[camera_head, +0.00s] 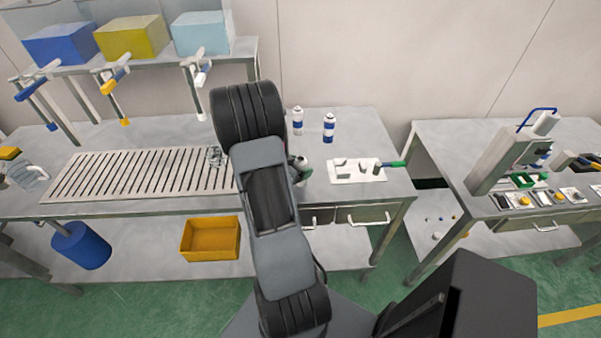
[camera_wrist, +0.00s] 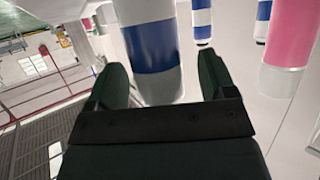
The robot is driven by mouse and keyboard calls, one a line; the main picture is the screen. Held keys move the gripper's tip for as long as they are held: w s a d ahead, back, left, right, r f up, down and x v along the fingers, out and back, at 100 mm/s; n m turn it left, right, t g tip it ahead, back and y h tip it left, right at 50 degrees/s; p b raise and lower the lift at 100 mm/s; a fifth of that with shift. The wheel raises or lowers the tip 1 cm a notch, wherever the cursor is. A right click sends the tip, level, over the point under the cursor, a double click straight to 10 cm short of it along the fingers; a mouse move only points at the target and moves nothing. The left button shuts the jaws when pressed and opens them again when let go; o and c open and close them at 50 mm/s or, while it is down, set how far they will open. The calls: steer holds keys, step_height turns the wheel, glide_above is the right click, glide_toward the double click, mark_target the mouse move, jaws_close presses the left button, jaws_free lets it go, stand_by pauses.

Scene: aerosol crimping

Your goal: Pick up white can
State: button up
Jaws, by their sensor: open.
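In the wrist view a white can with a blue band (camera_wrist: 152,46) stands between the two dark fingers of my gripper (camera_wrist: 162,66). The fingers are open, one on each side of it; I cannot tell whether either touches it. In the head view my arm hides most of my gripper. A small white rounded top (camera_head: 303,164) shows beside the arm there, probably that can. Two more white cans with blue bands, a left one (camera_head: 298,121) and a right one (camera_head: 329,128), stand upright further back on the table.
A pink can (camera_wrist: 289,42) and another white-and-blue can (camera_wrist: 202,20) stand close on the right in the wrist view. A white plate with cutouts (camera_head: 350,171) and a green-ended tool (camera_head: 391,164) lie to the right. A slotted grate (camera_head: 130,174) lies left.

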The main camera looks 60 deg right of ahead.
steer(key=shift+s+d+f, duration=0.15)
steer(key=shift+d+f, duration=0.05)
steer(key=shift+d, duration=0.2)
steer(key=shift+c, duration=0.3)
steer(key=c, duration=0.9)
